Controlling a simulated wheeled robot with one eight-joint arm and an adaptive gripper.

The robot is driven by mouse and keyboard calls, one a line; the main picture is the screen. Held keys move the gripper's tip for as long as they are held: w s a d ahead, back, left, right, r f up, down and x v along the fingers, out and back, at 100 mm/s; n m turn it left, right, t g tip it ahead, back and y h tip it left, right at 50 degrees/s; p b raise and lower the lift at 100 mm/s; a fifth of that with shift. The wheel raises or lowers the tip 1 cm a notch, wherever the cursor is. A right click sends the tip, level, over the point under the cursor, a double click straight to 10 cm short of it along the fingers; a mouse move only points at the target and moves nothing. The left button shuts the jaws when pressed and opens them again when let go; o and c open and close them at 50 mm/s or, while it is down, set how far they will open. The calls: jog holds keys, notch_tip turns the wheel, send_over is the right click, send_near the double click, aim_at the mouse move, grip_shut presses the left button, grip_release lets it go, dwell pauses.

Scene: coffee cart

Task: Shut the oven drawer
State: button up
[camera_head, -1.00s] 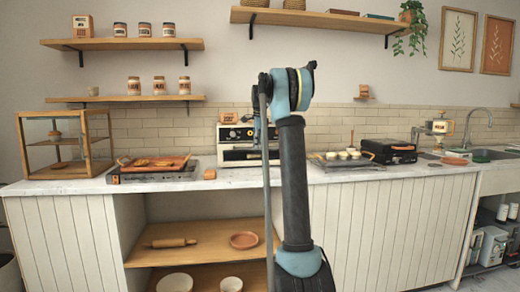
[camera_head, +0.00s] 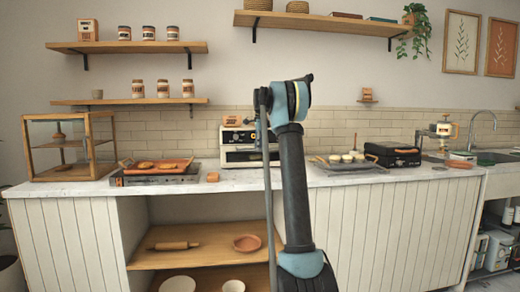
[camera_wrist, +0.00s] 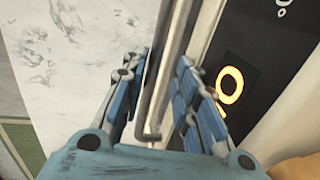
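The oven (camera_head: 238,137) is a pale box with a dark front window, standing on the counter against the tiled wall. My arm covers its right part. In the wrist view, its dark panel with a glowing orange ring (camera_wrist: 230,84) is at the right. A long metal handle bar (camera_wrist: 165,75) runs between the two fingers of my gripper (camera_wrist: 160,95). The fingers are apart, one on each side of the bar; I cannot tell if either touches it. The head view does not show the fingers or how far out the drawer is.
The marble counter (camera_wrist: 55,50) lies left of the fingers in the wrist view. A cup tray (camera_head: 347,168) and a black appliance (camera_head: 393,154) stand to the right.

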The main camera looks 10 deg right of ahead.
jog(key=shift+s, duration=0.1)
jog(key=shift+r, duration=0.15)
notch_tip(320, 180, up, 11)
jog(key=s, duration=0.2)
jog(key=shift+r, duration=0.15)
dwell(0.3)
jog(key=shift+s, duration=0.15)
